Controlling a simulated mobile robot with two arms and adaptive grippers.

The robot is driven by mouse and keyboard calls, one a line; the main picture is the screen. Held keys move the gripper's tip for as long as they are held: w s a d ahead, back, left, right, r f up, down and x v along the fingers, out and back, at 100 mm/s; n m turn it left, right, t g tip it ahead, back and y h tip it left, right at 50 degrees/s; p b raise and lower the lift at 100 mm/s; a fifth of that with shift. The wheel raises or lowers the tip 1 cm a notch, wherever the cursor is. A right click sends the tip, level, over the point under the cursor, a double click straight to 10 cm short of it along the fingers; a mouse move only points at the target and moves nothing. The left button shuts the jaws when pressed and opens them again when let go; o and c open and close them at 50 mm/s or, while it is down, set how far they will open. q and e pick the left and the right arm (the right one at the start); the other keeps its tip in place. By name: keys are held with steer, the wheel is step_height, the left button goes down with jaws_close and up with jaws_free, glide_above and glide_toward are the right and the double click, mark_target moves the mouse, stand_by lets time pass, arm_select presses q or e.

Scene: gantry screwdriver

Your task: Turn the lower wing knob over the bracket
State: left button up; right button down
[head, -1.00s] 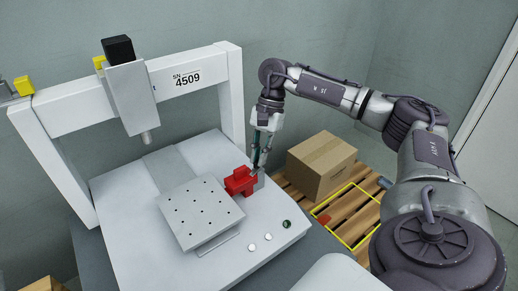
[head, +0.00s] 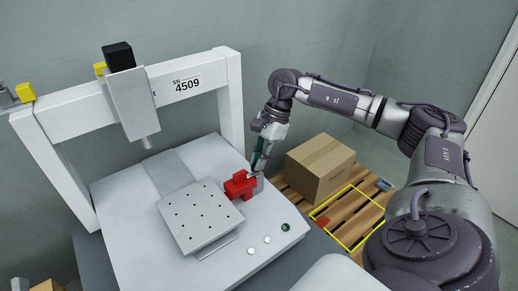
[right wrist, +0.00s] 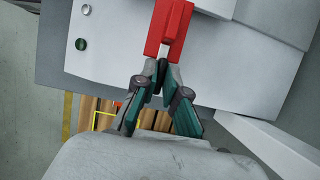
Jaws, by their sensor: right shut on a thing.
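My right gripper (head: 256,170) leans over the knob and bracket from above. My left gripper is not in view.
A white gantry frame (head: 232,105) with a grey spindle head (head: 136,103) stands over the bed. A perforated plate (head: 215,232) lies left of the knob. Two pale buttons and a green one (head: 285,227) are in front. A cardboard box (head: 320,168) sits on a pallet at right.

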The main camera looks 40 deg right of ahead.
steer(key=c, duration=1.2)
jaws_free()
steer(key=shift+c, duration=0.2)
steer(key=v, duration=1.2)
steer(key=shift+f, duration=0.1)
